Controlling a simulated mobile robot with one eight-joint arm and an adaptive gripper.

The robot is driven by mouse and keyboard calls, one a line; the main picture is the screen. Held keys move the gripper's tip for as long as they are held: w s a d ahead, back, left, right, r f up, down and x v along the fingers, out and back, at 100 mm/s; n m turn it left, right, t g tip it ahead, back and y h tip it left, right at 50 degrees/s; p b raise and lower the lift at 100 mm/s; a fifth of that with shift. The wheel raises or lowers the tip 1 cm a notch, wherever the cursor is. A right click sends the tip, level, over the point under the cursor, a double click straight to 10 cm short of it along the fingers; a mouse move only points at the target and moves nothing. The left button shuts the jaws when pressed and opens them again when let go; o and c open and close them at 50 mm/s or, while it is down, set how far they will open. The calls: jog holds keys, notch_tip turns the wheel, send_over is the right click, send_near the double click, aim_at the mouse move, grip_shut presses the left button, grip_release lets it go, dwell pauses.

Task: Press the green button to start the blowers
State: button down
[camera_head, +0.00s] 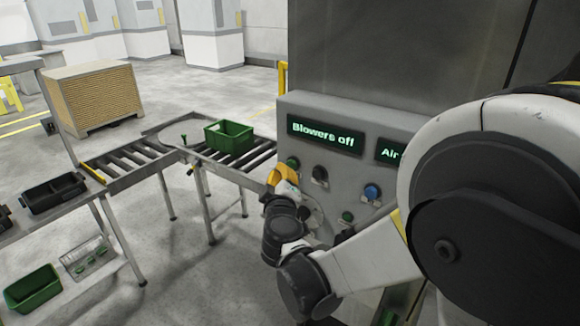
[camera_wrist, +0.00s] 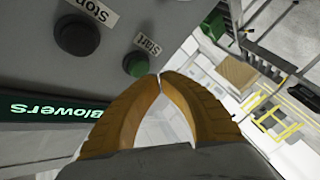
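The green button (camera_wrist: 136,64), labelled "Start", sits on the grey control panel (camera_head: 330,103); it also shows in the head view (camera_head: 293,162), below the left end of the display. The display (camera_head: 324,134) reads "Blowers off". My gripper (camera_wrist: 160,76) has orange fingers with their tips together, holding nothing. In the wrist view the tips are just beside the green button, slightly below and right of it in the picture. In the head view my gripper (camera_head: 281,173) is just below the button. I cannot tell the gap between tips and panel.
A black button (camera_wrist: 76,34) labelled "Stop" is beside the green one. A blue button (camera_head: 372,191) and a second green button (camera_head: 347,216) are farther right and lower. A roller conveyor (camera_head: 235,162) with a green crate (camera_head: 229,137) stands left of the panel.

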jog(key=shift+w, duration=0.1)
dwell(0.5)
jog(key=shift+w+d, duration=0.25)
jog(key=shift+w+d+b, duration=0.3)
jog(key=shift+w+b, duration=0.1)
dwell(0.8)
dwell(0.4)
jog(key=shift+s+a, duration=0.55)
jog(key=shift+s, duration=0.2)
jog(key=s+a, duration=0.1)
jog(key=s, duration=0.1)
jog(key=s+a+b, duration=0.1)
jog(key=s+a, duration=0.1)
dwell(0.6)
